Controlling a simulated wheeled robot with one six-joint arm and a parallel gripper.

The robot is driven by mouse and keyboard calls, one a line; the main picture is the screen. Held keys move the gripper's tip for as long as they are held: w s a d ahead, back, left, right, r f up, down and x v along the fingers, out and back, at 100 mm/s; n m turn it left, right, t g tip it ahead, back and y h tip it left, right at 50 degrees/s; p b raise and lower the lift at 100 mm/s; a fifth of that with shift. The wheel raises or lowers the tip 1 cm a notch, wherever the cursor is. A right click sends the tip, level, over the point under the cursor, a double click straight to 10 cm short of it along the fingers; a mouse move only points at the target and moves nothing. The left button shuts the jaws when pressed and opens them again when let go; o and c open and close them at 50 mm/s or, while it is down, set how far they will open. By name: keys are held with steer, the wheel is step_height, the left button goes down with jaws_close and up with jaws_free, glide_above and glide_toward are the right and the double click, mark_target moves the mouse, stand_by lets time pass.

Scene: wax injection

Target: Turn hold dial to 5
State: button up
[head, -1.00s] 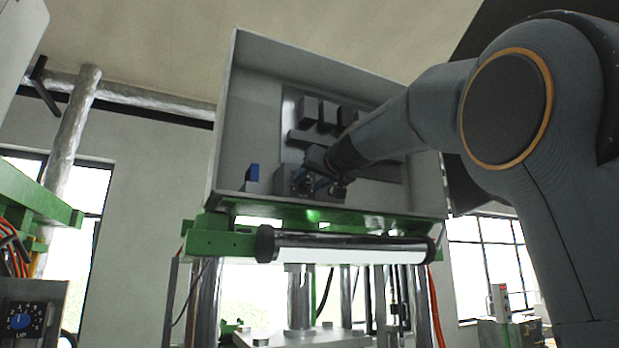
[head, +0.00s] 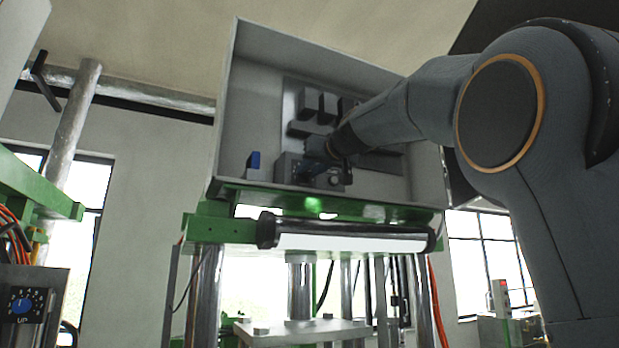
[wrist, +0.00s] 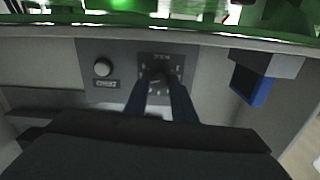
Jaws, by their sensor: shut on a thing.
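A dial on a dark square plate (wrist: 146,66) with pale marks sits on the grey control box (wrist: 120,106) in the wrist view. The plate's lettering is too blurred to read, and I cannot read the setting. My gripper (wrist: 168,82) has both blue fingers at this dial, shut on its knob, which they largely hide. In the head view my gripper (head: 313,176) is at the front of the control box (head: 286,168), and the dial is hidden there.
A round pale knob (wrist: 102,68) with a small label is beside the dial. A blue-fronted block (wrist: 252,86) stands to the right in the wrist view. The open grey cabinet (head: 250,105) surrounds my gripper.

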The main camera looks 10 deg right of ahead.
steer(key=n+b, duration=0.3)
steer(key=b, duration=0.1)
steer(key=shift+f+n, duration=0.15)
steer(key=shift+n, duration=0.15)
steer(key=n+b, duration=0.2)
steer(key=n, duration=0.1)
steer(key=shift+n+b, duration=0.3)
steer(key=shift+b, duration=0.1)
steer(key=n+b, duration=0.2)
steer(key=n, duration=0.2)
steer(key=shift+n+b, duration=0.45)
steer(key=shift+n, duration=1.55)
steer(key=o, duration=1.1)
steer(key=shift+c, duration=0.2)
steer(key=shift+s, duration=0.15)
